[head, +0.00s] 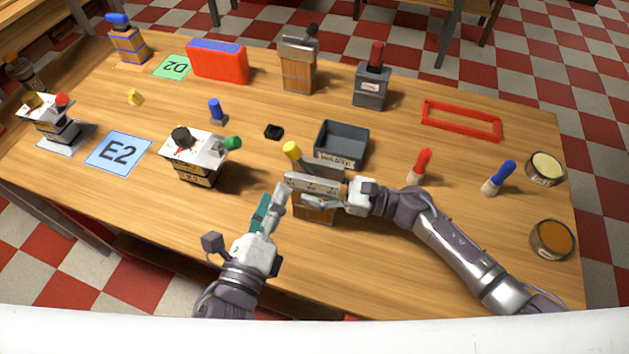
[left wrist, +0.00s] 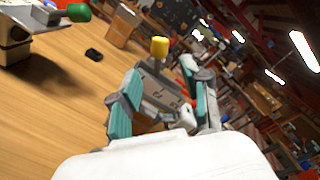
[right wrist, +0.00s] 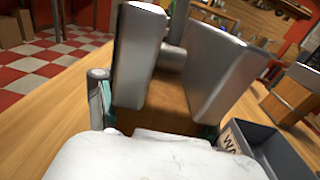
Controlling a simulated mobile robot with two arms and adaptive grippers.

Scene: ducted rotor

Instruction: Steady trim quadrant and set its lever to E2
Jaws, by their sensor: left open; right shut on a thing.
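The trim quadrant (head: 316,190), as I take it, is a wooden block with a pale metal scale plate and a yellow-tipped lever (head: 292,150) leaning left. It stands upright near the table's front edge. My right gripper (head: 338,200) is shut on its body from the right; the right wrist view shows the brown wood (right wrist: 160,108) below two grey metal plates. My left gripper (head: 272,208) is open, just left of the quadrant and apart from the lever. In the left wrist view the yellow knob (left wrist: 160,47) shows beyond the open fingers (left wrist: 165,98). The scale letters are too small to read.
A blue E2 card (head: 118,152) lies at the left. A white-topped box with black and green knobs (head: 196,158) stands left of my left gripper. A grey waste bin (head: 341,158) is just behind the quadrant. A red upright peg (head: 420,165) stands behind my right arm.

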